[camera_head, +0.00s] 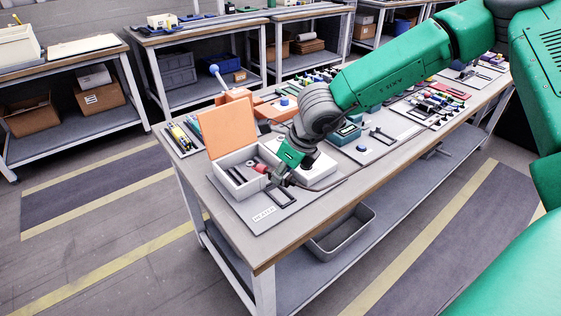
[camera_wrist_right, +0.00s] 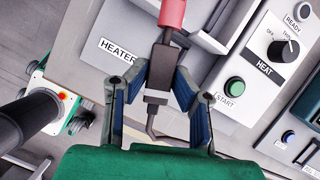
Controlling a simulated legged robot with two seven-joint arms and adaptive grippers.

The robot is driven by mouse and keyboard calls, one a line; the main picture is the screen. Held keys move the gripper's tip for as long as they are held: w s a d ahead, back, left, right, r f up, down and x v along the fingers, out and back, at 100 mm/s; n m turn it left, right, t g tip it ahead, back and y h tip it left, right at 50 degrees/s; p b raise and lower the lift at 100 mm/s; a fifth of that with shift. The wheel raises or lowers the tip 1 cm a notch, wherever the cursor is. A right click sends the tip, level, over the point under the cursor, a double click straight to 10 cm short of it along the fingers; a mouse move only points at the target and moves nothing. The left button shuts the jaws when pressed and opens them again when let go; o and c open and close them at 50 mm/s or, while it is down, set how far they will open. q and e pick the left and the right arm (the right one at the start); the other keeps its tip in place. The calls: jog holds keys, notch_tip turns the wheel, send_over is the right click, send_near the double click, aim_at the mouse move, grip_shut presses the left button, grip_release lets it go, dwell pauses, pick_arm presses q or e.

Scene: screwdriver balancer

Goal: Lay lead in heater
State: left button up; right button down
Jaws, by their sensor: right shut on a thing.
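The heater (camera_head: 221,184) is a white box with its orange lid (camera_head: 228,131) raised open, at the near left end of the bench. My right gripper (camera_head: 275,177) is at the box's front right side. It is shut on the lead, whose dark block (camera_wrist_right: 157,82) sits between the fingers (camera_wrist_right: 160,92) in the wrist view. The lead's red end (camera_wrist_right: 172,13) points up the picture; in the head view this red end (camera_head: 261,168) shows by the box's front right side. I cannot tell whether it touches the box. A dark cable runs from the block. My left gripper is not in view.
A HEATER label (camera_wrist_right: 118,51) lies on the base plate. The heat panel (camera_wrist_right: 265,65) with a dial and green START button (camera_wrist_right: 235,86) stands to the right. More fixtures fill the bench to the right.

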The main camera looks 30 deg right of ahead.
jog(key=w+r+m+h, duration=0.1)
jog(key=r+m, duration=0.1)
jog(key=m, duration=0.1)
jog(key=b, duration=0.6)
send_over(278, 194)
jog(key=s, duration=0.1)
jog(key=shift+m, duration=0.3)
notch_tip(278, 194, down, 7)
jog(key=shift+s+d+r, duration=0.1)
jog(key=shift+f, duration=0.55)
jog(key=shift+f+b, duration=0.35)
jog(key=shift+f, duration=0.15)
jog(key=c, duration=1.3)
grip_release()
jog(key=shift+r, duration=0.1)
